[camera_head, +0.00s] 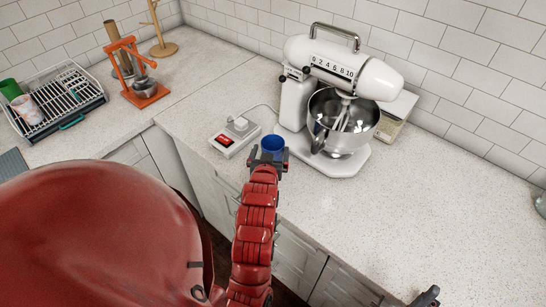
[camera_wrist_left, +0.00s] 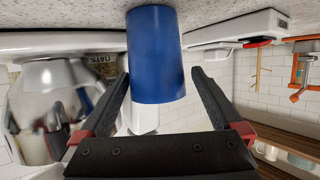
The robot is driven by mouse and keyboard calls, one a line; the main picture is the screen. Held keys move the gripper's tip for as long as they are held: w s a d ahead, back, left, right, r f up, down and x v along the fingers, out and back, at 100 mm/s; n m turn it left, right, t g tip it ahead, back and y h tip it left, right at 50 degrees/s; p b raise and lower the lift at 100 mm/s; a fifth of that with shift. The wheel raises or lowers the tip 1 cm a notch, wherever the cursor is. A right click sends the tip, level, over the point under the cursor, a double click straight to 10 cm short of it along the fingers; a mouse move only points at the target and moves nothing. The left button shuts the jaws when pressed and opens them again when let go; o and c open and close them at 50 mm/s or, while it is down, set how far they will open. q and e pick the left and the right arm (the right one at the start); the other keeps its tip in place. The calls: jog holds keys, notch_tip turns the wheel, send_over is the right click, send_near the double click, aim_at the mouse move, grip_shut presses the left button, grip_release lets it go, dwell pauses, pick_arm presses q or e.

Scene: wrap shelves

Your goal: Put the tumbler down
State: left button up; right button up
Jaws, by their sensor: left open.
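The blue tumbler (camera_head: 272,144) stands upright on the white speckled counter, left of the stand mixer's base. My left gripper (camera_head: 268,162) is at the tumbler, with its fingers either side of it. In the left wrist view, which is upside down, the tumbler (camera_wrist_left: 157,50) shows between the spread fingers of the left gripper (camera_wrist_left: 161,76). Gaps show on both sides, so the jaws are open. A dark part of my right gripper (camera_head: 428,297) shows at the bottom right edge; its jaws cannot be made out.
The white mixer (camera_head: 340,70) with its steel bowl (camera_head: 342,125) stands close right of the tumbler. A small white device (camera_head: 235,136) with a red display lies just left. A dish rack (camera_head: 60,100) and an orange press (camera_head: 140,75) are farther left.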

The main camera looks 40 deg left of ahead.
aim_at(274, 143)
pick_arm(q)
jog(key=shift+w+a+f+p, duration=0.1)
jog(key=shift+w+a+p, duration=0.05)
jog(key=shift+w+p, duration=0.3)
jog(key=p+x, duration=0.2)
jog(key=x, duration=0.2)
jog(key=shift+w+f, duration=0.15)
jog(key=shift+w, duration=0.1)
jog(key=c, duration=1.2)
